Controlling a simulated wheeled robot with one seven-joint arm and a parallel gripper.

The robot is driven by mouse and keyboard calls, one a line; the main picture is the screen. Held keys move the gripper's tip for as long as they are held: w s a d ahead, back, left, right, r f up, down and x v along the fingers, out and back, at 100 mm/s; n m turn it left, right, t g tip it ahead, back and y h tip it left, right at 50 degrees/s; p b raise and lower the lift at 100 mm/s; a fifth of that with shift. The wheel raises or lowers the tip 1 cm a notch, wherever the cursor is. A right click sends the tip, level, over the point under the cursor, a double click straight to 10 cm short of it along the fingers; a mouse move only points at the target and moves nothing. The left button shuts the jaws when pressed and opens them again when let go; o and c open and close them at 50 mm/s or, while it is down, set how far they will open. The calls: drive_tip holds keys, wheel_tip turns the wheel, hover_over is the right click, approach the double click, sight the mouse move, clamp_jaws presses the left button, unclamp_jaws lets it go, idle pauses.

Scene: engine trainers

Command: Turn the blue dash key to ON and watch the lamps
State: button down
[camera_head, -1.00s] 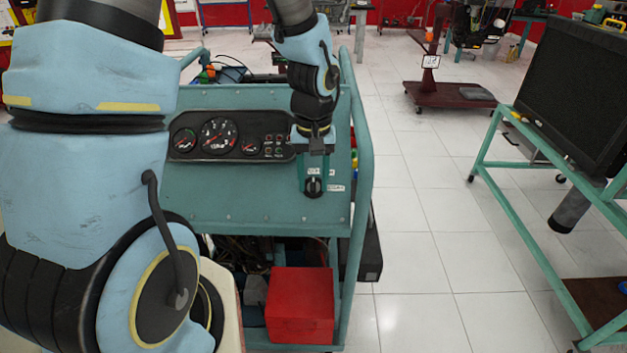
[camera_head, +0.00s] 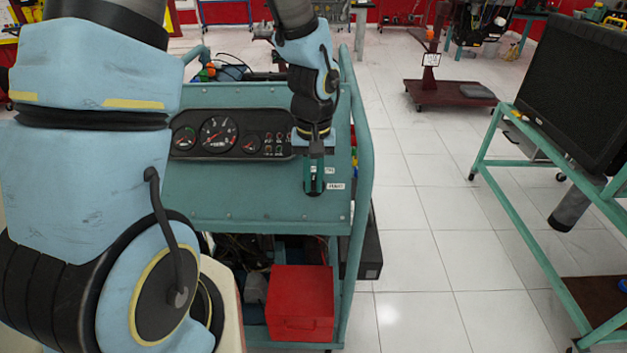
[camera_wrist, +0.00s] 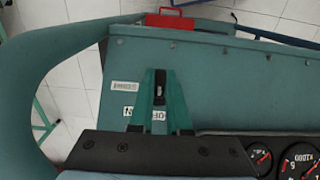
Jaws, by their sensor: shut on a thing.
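The dash key is mostly hidden by my gripper on the teal panel in the head view. In the wrist view, a small dark part of the key (camera_wrist: 160,88) shows between the fingertips; no blue shows on it. My gripper (camera_head: 314,186) is shut on it, with its teal fingers pointing at the panel. The gripper also shows in the wrist view (camera_wrist: 160,94). White labels sit beside the fingers, one of them (camera_head: 335,186) to the right. The small lamps (camera_head: 274,145) are right of the gauges; I cannot tell whether any are lit.
The black gauge cluster (camera_head: 220,135) is left of my gripper. The panel belongs to a teal wheeled frame (camera_head: 362,150). A red box (camera_head: 301,305) sits low on it. A monitor (camera_head: 572,90) on another teal stand is at right, with clear tiled floor between.

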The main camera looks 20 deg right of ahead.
idle(0.4)
drive_tip(key=m+t+y+b, duration=0.1)
drive_tip(key=m+y+b, duration=0.1)
drive_tip(key=shift+d+f+b, duration=0.15)
drive_tip(key=shift+b, duration=0.25)
drive_tip(key=shift+m+t+y+b, duration=0.7)
drive_tip(key=shift+m+y+b, duration=0.3)
drive_tip(key=shift+m, duration=0.7)
drive_tip(key=c, duration=0.9)
unclamp_jaws()
drive_tip(key=b+v, duration=0.1)
drive_tip(key=v, duration=1)
drive_tip(key=shift+s, duration=0.15)
